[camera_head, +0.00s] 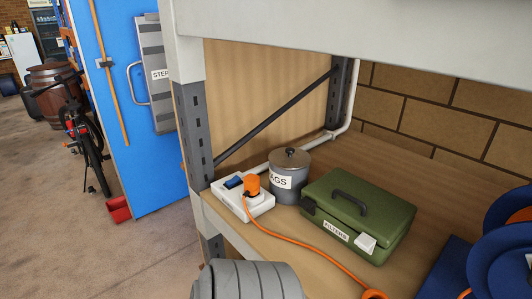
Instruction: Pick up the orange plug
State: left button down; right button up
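The orange plug (251,184) stands upright in a white socket box (257,207) at the left end of the wooden shelf. An orange cable (306,246) runs from the plug toward the lower right, across the shelf. The box also has a dark blue switch (234,182) beside the plug. Neither my left nor my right gripper is in view.
A grey lidded tin (287,172) stands close to the right of the socket box. A green case (356,214) labelled FILTERS sits beyond it, and a blue reel (500,262) at far right. A grey shelf post (191,130) and overhead beam (350,35) frame the shelf.

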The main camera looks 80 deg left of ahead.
aim_at(252, 182)
jog(key=u, duration=2.75)
